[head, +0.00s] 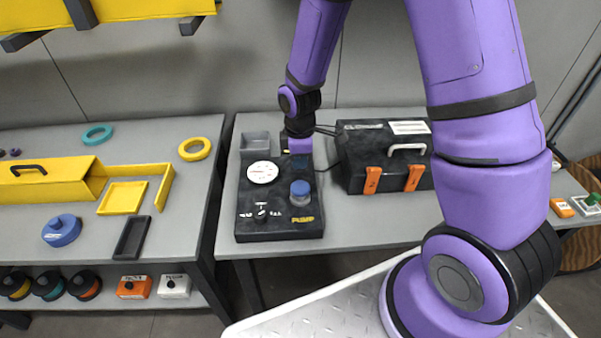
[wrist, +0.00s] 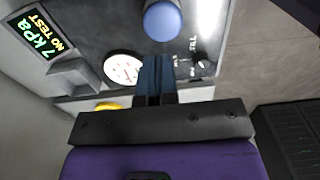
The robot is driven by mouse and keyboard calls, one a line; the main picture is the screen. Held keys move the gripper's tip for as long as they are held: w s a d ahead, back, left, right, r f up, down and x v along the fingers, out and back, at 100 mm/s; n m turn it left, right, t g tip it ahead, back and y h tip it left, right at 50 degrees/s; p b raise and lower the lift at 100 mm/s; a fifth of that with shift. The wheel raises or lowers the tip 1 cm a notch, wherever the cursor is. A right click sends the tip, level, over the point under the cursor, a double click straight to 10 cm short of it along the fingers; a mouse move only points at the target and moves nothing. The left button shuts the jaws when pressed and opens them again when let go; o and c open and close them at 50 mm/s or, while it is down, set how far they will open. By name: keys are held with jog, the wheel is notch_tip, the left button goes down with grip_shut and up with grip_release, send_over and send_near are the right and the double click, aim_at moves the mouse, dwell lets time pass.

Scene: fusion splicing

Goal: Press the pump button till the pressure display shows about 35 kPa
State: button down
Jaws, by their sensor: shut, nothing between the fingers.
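The pump unit (head: 280,228) is a black box on the grey table with a blue round button (head: 300,188) on top. The button also shows in the wrist view (wrist: 165,22), just beyond my fingertips. The pressure display (wrist: 38,32) reads 7 kPa with NO TEST beside it. My gripper (wrist: 156,58) is shut and empty, its dark blue fingers together and pointing toward the button. In the head view my gripper hangs over the back of the pump unit, behind the button and apart from it in the picture. The display is not readable in the head view.
A white round gauge (head: 262,172) and a black selector knob (head: 262,212) sit left of the button. The knob has a FILL label in the wrist view. A black case (head: 380,160) with orange latches stands close on the right. The left table (head: 60,206) holds yellow parts.

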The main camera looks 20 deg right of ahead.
notch_tip(320, 180, up, 4)
send_over(300, 186)
jog(key=shift+w+r, duration=0.1)
jog(key=shift+w, duration=0.05)
jog(key=shift+r, duration=0.2)
dwell(1.3)
jog(key=shift+d+r, duration=0.1)
jog(key=shift+r, duration=1)
notch_tip(300, 186, down, 14)
jog(key=shift+f, duration=0.1)
dwell(0.4)
